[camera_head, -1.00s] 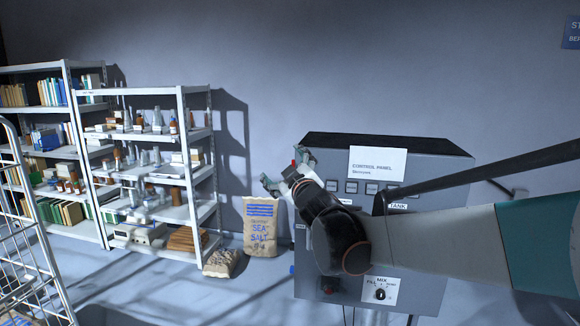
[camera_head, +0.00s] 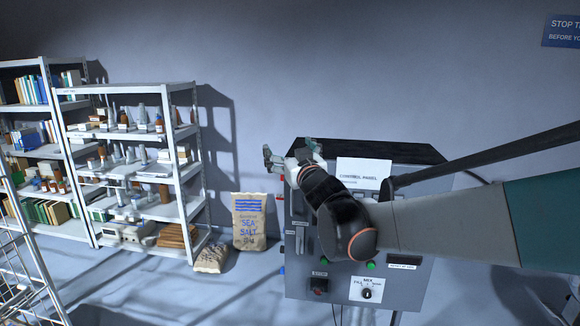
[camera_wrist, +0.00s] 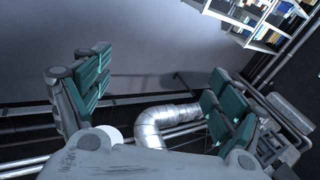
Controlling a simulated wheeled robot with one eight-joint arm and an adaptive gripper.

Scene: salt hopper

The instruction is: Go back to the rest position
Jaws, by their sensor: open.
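My gripper (camera_head: 292,156) is at the end of my arm, which reaches in from the right in the head view. It is in front of the upper left part of the grey control panel (camera_head: 408,285). In the wrist view my gripper (camera_wrist: 150,95) is open, its green-padded fingers wide apart with nothing between them. My arm hides much of the panel's middle. A white label reading "CONTROL PANEL" (camera_head: 362,172) shows at the panel's top, and a MIX knob (camera_head: 367,294) shows low on its front.
A sea salt sack (camera_head: 249,222) stands against the wall, with a smaller sack (camera_head: 211,258) beside it. Shelves (camera_head: 132,86) with bottles and books stand at left. A wire cart (camera_head: 30,262) is at lower left. A silver pipe (camera_wrist: 150,128) shows in the wrist view.

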